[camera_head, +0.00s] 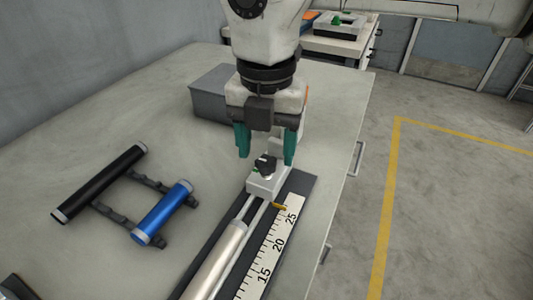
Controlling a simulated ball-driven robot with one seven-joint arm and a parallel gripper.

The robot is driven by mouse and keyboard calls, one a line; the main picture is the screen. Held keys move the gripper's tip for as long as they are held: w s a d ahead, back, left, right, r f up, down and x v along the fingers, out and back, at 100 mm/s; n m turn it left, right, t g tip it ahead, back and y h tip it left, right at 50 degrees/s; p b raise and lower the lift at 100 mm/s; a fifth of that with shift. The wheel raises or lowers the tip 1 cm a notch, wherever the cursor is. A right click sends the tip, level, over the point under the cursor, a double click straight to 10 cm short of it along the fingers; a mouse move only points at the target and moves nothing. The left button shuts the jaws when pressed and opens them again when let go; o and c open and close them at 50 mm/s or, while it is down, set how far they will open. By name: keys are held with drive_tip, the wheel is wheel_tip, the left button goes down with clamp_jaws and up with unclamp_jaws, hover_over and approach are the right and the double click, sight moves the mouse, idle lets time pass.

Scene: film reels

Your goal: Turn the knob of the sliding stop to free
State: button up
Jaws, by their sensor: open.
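The sliding stop (262,187) is a light block on two rails, near the far end of a dark base. Its black knob (265,163) sits on top, with a small green mark at its left side. My gripper (265,159) points down over the stop. Its two teal fingers are apart, one on each side of the knob, and I see no contact. A yellow pointer (279,206) on the stop lies by the white scale (272,243), near the 25 mark. I cannot read the knob's setting.
A silver cylinder (218,262) lies between the rails nearer me. On the left, a black roll (100,184) and a blue roll (162,212) lie on a dark rack. A grey box (212,94) stands behind my gripper. The bench's right edge drops to the floor.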

drive_tip(key=shift+f, duration=0.9)
drive_tip(key=c, duration=1)
